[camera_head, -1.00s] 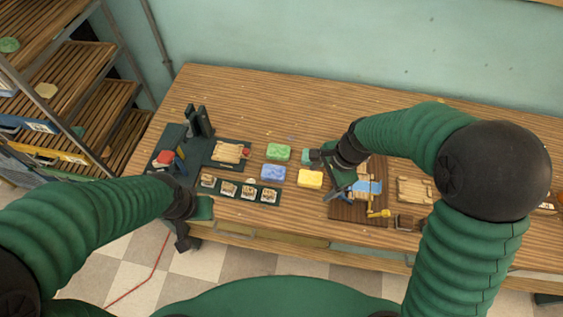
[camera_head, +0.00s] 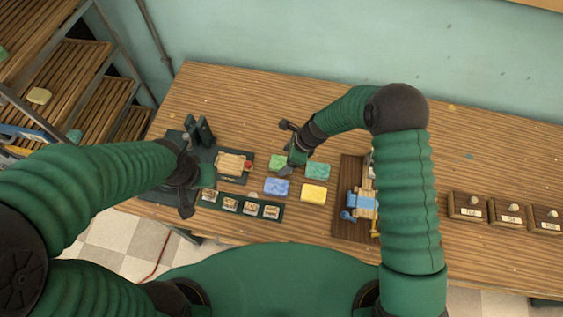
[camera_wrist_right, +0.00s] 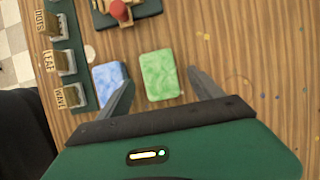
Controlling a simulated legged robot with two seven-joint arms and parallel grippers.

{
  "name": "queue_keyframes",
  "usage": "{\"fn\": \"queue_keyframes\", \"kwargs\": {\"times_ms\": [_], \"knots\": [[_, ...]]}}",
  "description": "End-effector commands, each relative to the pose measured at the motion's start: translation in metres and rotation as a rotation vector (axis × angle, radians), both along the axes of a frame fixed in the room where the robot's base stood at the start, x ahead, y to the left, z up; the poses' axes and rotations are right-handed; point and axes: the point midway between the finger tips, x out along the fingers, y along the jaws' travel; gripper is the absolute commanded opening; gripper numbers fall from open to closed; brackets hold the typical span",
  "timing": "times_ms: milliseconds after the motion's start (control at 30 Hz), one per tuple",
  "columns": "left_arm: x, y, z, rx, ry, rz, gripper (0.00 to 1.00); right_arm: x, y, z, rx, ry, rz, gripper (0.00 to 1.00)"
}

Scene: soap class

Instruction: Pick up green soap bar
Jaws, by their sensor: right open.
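The green soap bar (camera_head: 277,161) lies flat on the wooden table (camera_head: 236,87), partly covered by my right gripper (camera_head: 295,158) in the head view. In the right wrist view the green bar (camera_wrist_right: 160,75) lies ahead of and between the spread fingers of my open, empty right gripper (camera_wrist_right: 165,88). A blue bar (camera_wrist_right: 107,78) lies just left of it, partly behind the left finger. In the head view a teal-green bar (camera_head: 318,171) lies to the right of the green one. My left gripper (camera_head: 186,186) is over the table's left end; its jaws are unclear.
The blue bar (camera_head: 276,187) and a yellow bar (camera_head: 314,194) lie in front. A dark tray (camera_head: 262,206) holds several labelled samples. A dark mat (camera_head: 230,173) with a board and red knob is left. A dark wooden board (camera_head: 345,213) is right. The back of the table is mostly clear.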

Motion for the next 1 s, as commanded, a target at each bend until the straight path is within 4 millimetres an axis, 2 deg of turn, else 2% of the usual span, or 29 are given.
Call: {"fn": "queue_keyframes", "kwargs": {"times_ms": [133,367,900,1000], "knots": [[0.000,0.000,0.005,0.000,-0.001,0.000,0.36,0.001,0.009,-0.019,0.000,0.001,0.000,0.75],[0.000,0.000,0.005,0.000,-0.001,0.000,0.36,0.001,0.009,-0.022,0.000,-0.002,0.000,0.75],[0.000,0.000,0.005,0.000,-0.001,0.000,0.36,0.002,0.009,-0.022,0.000,-0.001,0.001,0.06],[0.000,0.000,0.005,0.000,-0.001,0.000,0.36,0.002,0.009,-0.022,0.000,-0.001,0.001,0.06]]}}
